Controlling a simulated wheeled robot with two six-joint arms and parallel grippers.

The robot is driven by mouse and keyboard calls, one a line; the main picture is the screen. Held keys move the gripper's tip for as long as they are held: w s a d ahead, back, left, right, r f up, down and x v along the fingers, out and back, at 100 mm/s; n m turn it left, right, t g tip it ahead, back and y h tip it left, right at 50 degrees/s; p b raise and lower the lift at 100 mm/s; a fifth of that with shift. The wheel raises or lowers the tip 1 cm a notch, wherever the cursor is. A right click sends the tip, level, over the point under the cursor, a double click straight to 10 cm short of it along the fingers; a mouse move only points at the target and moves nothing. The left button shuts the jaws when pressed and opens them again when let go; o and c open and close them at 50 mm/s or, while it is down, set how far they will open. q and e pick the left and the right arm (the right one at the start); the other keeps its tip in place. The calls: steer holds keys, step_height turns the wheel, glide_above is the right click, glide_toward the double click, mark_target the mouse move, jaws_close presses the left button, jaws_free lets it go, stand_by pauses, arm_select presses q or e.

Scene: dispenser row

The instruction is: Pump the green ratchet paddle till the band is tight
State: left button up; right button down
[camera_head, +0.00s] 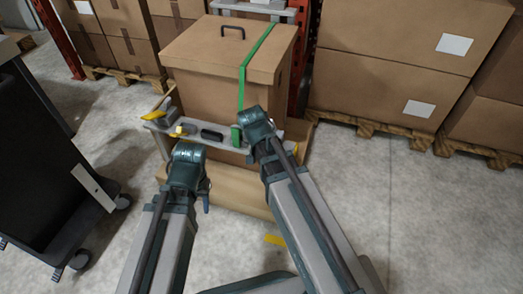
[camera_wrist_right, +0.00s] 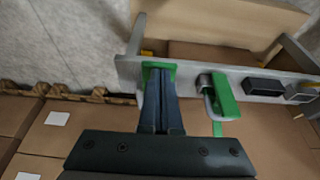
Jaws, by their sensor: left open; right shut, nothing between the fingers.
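A green band (camera_head: 244,75) runs over a large cardboard box (camera_head: 205,60) and down its front to a grey rail (camera_head: 160,125). An upright green part (camera_head: 237,137) stands on the rail where the band comes down; it also shows in the right wrist view (camera_wrist_right: 224,98), beside a metal pin. A second green patch (camera_wrist_right: 158,66) lies behind my right fingertips; I cannot tell which is the paddle's gripping face. My right gripper (camera_wrist_right: 160,100) is shut and empty, in front of that patch; contact is unclear. My left gripper (camera_head: 188,152) is open, left of the green part, apart from it.
A black handle-like block (camera_head: 212,134) and yellow parts (camera_head: 157,113) sit on the rail left of the green part. Stacked boxes (camera_head: 400,60) on pallets stand at the right. A dark cart (camera_head: 45,170) stands at the left. Bare floor lies at front right.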

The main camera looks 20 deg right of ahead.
steer(key=shift+r+p, duration=0.6)
steer(key=shift+r, duration=0.2)
steer(key=shift+w+r+p, duration=0.1)
steer(key=shift+r+p, duration=0.4)
steer(key=shift+p, duration=0.1)
steer(key=r+p, duration=0.3)
steer(key=shift+w+d, duration=0.25)
steer(key=shift+w, duration=0.05)
steer(key=p+v, duration=0.9)
steer(key=shift+r, duration=0.45)
